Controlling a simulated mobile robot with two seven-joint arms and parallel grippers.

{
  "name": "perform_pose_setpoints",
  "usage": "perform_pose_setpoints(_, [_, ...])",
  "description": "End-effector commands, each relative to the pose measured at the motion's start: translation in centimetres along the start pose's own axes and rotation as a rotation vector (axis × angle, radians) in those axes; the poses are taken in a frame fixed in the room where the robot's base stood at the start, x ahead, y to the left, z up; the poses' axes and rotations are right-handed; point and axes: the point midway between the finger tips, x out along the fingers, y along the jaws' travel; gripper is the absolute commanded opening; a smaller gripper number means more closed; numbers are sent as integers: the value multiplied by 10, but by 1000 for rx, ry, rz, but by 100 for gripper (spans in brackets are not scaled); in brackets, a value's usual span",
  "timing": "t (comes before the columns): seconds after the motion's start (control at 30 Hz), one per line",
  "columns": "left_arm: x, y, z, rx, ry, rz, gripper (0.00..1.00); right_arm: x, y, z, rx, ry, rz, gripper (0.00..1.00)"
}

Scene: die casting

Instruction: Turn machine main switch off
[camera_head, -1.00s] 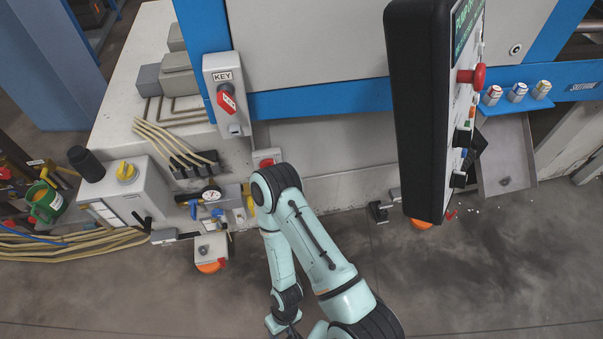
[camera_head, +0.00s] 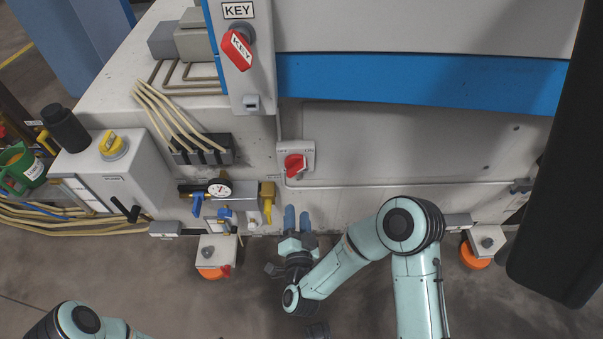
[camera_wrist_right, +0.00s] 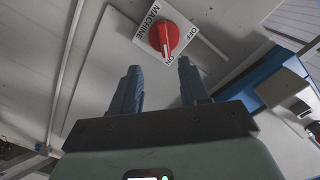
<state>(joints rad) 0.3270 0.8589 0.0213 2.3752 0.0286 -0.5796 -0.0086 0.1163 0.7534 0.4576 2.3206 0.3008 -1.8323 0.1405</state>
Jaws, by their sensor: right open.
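The machine main switch (camera_head: 295,163) is a red rotary knob on a pale plate on the machine's front wall. In the right wrist view the knob (camera_wrist_right: 164,37) has MACHINE, OFF and ON printed around it, and its white mark points toward ON. My right gripper (camera_head: 297,219) is open and empty, just below the switch in the head view. In the right wrist view its two fingers (camera_wrist_right: 158,70) point at the knob, which lies beyond their tips, apart from them. Of my left arm only a part shows at the bottom left; its gripper is out of view.
A red KEY switch (camera_head: 237,50) is on a grey box above left. A pressure gauge (camera_head: 219,187), a yellow handle (camera_head: 267,198) and a cabinet with a yellow knob (camera_head: 113,145) stand left of the switch. A dark panel (camera_head: 560,190) fills the right edge.

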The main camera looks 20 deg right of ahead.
Motion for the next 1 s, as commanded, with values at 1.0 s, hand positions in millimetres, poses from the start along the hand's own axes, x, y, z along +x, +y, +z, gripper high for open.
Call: perform_pose_setpoints(1.0, [32,-37,43,-40,-138,-67,43,134,-6,-12,14,43,-10,45])
